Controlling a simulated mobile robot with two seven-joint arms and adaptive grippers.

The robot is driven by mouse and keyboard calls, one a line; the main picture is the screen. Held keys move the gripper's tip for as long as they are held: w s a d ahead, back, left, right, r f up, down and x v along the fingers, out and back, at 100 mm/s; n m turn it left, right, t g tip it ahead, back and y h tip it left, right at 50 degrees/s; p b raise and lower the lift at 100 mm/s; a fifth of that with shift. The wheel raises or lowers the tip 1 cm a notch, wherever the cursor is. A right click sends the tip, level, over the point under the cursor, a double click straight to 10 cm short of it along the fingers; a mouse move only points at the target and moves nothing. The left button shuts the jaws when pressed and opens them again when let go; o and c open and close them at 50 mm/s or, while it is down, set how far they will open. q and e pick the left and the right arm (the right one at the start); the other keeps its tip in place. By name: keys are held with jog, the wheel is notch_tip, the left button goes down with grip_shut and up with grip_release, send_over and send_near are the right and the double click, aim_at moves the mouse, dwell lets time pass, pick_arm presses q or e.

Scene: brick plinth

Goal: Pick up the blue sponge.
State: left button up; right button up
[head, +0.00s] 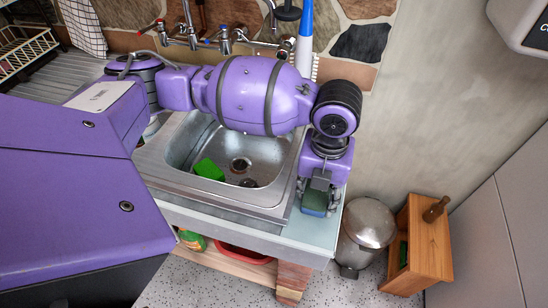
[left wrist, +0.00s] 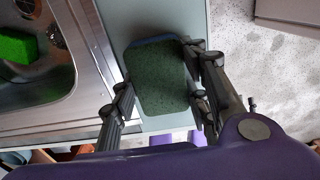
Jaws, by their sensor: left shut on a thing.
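The blue sponge (head: 313,203) has a dark green top face and is at the right end of the counter, beside the sink. In the left wrist view, the sponge (left wrist: 158,80) shows mostly its green face, with a blue edge at the top. My left gripper (head: 318,197) points down over it and is shut on it, one finger on each side. In the left wrist view, the left gripper's fingers (left wrist: 160,90) flank the sponge. I cannot tell whether the sponge touches the counter. My right gripper is not in view.
The metal sink (head: 258,148) holds a bright green block (head: 208,169). Taps (head: 225,42) stand behind it. The pale counter (head: 322,232) ends close to the sponge. A metal bin (head: 368,224) and a wooden stand (head: 428,249) are on the floor at right. A red basin (head: 243,254) sits below.

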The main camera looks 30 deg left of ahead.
pick_arm(q)
jog(key=shift+w+r, duration=0.1)
jog(key=shift+r, duration=0.05)
jog(key=shift+r, duration=0.55)
jog(key=s+d+r+p, duration=0.2)
jog(key=s+r+p, duration=0.2)
jog(key=s+r, duration=0.7)
jog(key=s, duration=0.3)
jog(key=shift+d+r+p, duration=0.2)
jog(key=shift+r+p, duration=0.05)
jog(key=shift+p, duration=0.15)
jog(key=shift+o, duration=0.6)
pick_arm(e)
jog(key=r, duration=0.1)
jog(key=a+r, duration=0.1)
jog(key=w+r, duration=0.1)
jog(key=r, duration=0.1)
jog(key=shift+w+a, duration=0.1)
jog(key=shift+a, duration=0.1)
